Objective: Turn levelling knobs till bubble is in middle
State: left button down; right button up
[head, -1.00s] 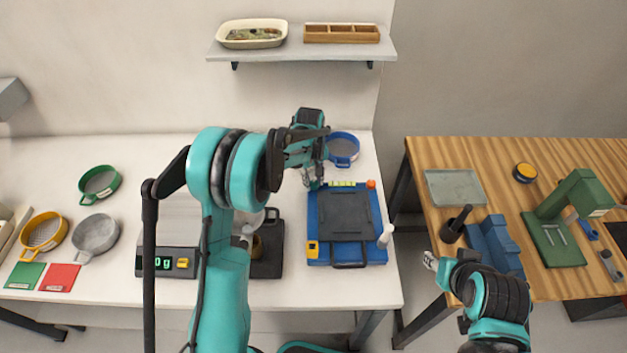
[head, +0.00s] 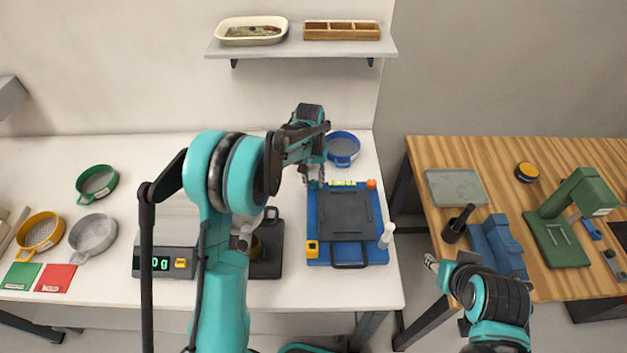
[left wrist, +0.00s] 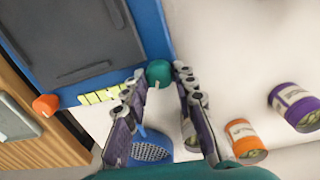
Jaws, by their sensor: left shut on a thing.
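The blue levelling plate (head: 314,225) lies on the white table with a dark square top. A teal-green knob (left wrist: 159,73) is at its back left corner and an orange knob (head: 371,184) at its back right corner, which also shows in the left wrist view (left wrist: 46,104). Between them is a yellow-green bubble vial (head: 342,183), also in the left wrist view (left wrist: 100,95); the bubble's place is too small to tell. My left gripper (head: 313,183) is shut on the green knob, one finger on each side. My right gripper (head: 431,262) is beside the wooden table, its fingers too small to read.
A blue sieve (head: 342,148) stands behind the plate, near my left gripper. A white peg-like piece (head: 387,235) is at the plate's right side. A scale (head: 164,262) stands to the left. Orange (left wrist: 246,140) and purple (left wrist: 295,107) jars show in the left wrist view.

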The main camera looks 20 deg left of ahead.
aim_at(312, 181)
pick_arm(q)
jog(key=shift+m, duration=0.5)
jog(key=c, duration=1.2)
grip_release()
jog(key=shift+r, duration=0.1)
notch_tip(312, 181, up, 12)
jog(key=shift+a, duration=0.25)
